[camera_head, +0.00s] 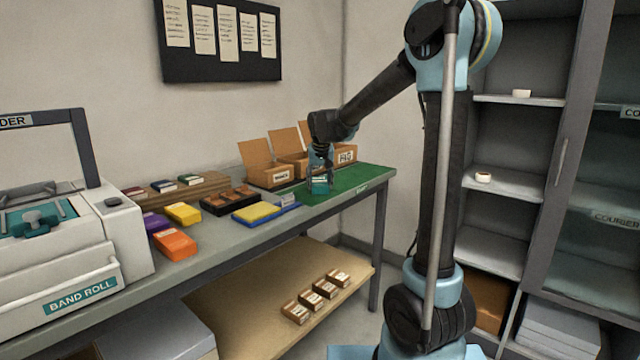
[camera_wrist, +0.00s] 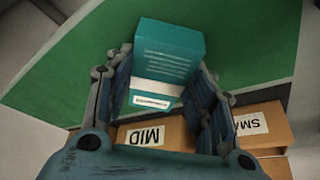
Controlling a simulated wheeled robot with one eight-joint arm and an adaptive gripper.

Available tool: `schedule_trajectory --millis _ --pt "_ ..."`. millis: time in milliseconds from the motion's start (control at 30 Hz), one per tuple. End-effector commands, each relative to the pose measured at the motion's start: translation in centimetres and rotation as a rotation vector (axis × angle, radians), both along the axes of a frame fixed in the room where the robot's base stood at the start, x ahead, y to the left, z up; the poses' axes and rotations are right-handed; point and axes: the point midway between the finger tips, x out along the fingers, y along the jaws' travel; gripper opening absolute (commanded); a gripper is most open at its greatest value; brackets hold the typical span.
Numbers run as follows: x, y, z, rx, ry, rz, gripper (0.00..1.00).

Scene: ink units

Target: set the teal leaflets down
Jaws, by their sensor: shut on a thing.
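The teal leaflets (camera_wrist: 166,65) form a small stack with a white band and a printed label in the wrist view. My gripper (camera_wrist: 168,85) is shut on them, with one finger on each side. In the head view my gripper (camera_head: 320,180) is over the green mat (camera_head: 350,182) at the far end of the bench, and the teal leaflets (camera_head: 320,186) show small between its fingers. I cannot tell whether the stack touches the mat.
Open cardboard boxes (camera_head: 270,175) stand along the wall behind the mat; the wrist view shows a box labelled MID (camera_wrist: 150,134). A yellow pad (camera_head: 256,212) and a black tray (camera_head: 228,200) lie left of the mat. The mat's right part is clear.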

Motion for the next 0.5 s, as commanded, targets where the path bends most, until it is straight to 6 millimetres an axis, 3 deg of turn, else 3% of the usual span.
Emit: schedule_trajectory --millis 133,167,233,500 --pt "0.01 -0.01 -0.13 0.000 0.000 0.000 0.18" --pt "0.02 -0.01 -0.17 0.000 0.000 0.000 0.52" --pt "0.00 -0.01 -0.14 0.000 0.000 0.000 0.68" --pt "0.00 -0.02 -0.13 0.000 0.000 0.000 0.70"
